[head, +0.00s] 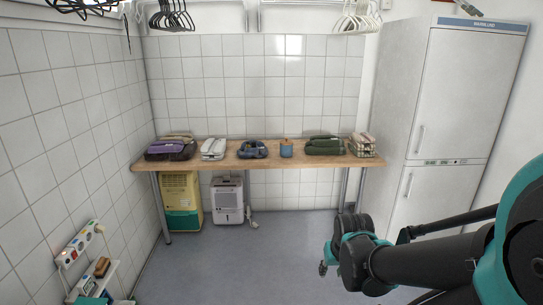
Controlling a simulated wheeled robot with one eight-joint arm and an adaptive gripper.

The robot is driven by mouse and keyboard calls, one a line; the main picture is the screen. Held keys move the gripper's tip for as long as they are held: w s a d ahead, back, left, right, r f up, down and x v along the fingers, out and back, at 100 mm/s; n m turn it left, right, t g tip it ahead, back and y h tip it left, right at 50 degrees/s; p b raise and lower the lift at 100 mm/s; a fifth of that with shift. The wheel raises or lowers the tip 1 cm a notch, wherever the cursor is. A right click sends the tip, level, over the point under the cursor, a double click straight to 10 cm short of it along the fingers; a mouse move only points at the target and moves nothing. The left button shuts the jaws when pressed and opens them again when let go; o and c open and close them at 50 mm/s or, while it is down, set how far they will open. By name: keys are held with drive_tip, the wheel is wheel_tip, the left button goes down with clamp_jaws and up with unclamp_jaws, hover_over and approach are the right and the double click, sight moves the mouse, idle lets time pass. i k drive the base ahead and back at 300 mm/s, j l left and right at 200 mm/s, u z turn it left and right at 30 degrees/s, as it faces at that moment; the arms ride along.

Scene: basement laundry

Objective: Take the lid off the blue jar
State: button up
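The blue jar (286,151) stands upright on the wooden table (215,167) against the tiled back wall. A small knob shows at its top; the lid's edge is too small to make out. My gripper (323,269) is at the lower right, far in front of the table and well apart from the jar. It is small and dark here, partly hidden behind my arm, and its fingers do not show clearly.
Folded cloth bundles (171,148), a corded telephone (214,148), a blue-grey item (252,149) and a green bundle (324,145) share the table. A yellow unit (180,195) and a white dehumidifier (227,200) stand below. A fridge (465,90) is right. The middle floor is clear.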

sight(286, 141)
drive_tip(key=i, duration=1.9)
